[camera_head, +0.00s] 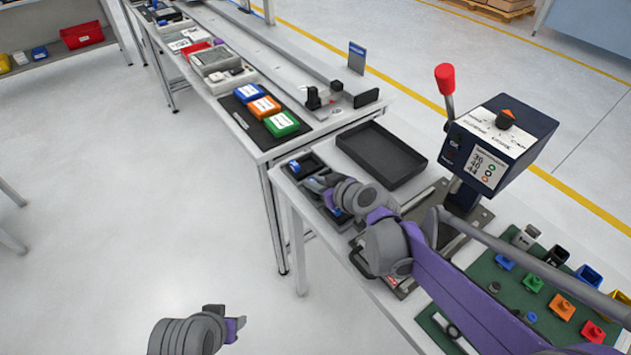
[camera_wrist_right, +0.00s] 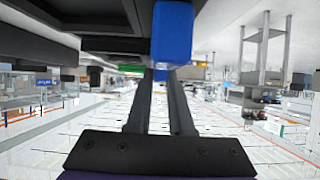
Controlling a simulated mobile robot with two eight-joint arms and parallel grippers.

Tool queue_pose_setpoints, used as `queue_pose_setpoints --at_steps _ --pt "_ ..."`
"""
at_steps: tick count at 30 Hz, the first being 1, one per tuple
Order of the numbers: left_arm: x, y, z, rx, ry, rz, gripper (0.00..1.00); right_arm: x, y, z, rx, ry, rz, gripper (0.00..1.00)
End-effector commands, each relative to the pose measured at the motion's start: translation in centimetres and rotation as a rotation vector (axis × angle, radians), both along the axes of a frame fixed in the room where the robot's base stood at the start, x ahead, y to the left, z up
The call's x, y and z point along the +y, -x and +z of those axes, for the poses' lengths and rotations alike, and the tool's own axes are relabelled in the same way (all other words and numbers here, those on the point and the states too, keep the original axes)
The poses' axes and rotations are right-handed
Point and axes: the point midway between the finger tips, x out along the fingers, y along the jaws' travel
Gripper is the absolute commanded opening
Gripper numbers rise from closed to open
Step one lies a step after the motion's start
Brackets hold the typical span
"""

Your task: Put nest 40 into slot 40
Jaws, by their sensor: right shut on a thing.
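My right gripper (camera_head: 316,183) reaches over a small black compartment tray (camera_head: 312,158) at the near table's left end. In the right wrist view its two dark fingers (camera_wrist_right: 160,105) are shut on a blue block (camera_wrist_right: 172,35). I cannot read a number on the block, so I cannot tell whether it is nest 40. Blue also shows in the tray's far compartment (camera_head: 293,166). The control box has a label listing 36, 40 and 44 (camera_head: 484,167). Slot 40 cannot be made out. My left gripper (camera_head: 238,325) is at the bottom, away from the tables; its jaws are unclear.
An empty dark tray (camera_head: 382,152) lies behind the right gripper. The control box (camera_head: 503,135) and red-knobbed lever (camera_head: 446,88) stand to the right. A green mat (camera_head: 500,275) holds several coloured parts. Blue, orange and green boxes (camera_head: 264,106) stand on the farther table.

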Motion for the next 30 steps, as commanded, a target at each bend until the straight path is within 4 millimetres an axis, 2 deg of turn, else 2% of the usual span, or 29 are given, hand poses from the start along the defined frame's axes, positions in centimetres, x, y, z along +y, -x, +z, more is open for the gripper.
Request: queue_pose_setpoints --at_steps 14,15,20,30 --pt "0.0 0.05 -0.47 0.001 0.0 0.0 0.5 0.0 -0.01 -0.76 0.0 0.0 0.0 0.0" --pt "0.0 0.04 -0.45 0.001 0.0 0.0 0.5 0.01 -0.01 -0.73 0.0 0.0 0.0 0.25" --pt "0.0 0.04 -0.43 0.001 0.0 0.0 0.5 -0.01 -0.01 -0.71 0.0 0.0 0.0 0.54" --pt "0.0 0.04 -0.39 0.001 0.0 0.0 0.5 -0.15 0.16 -0.6 0.0 0.0 0.0 0.55"
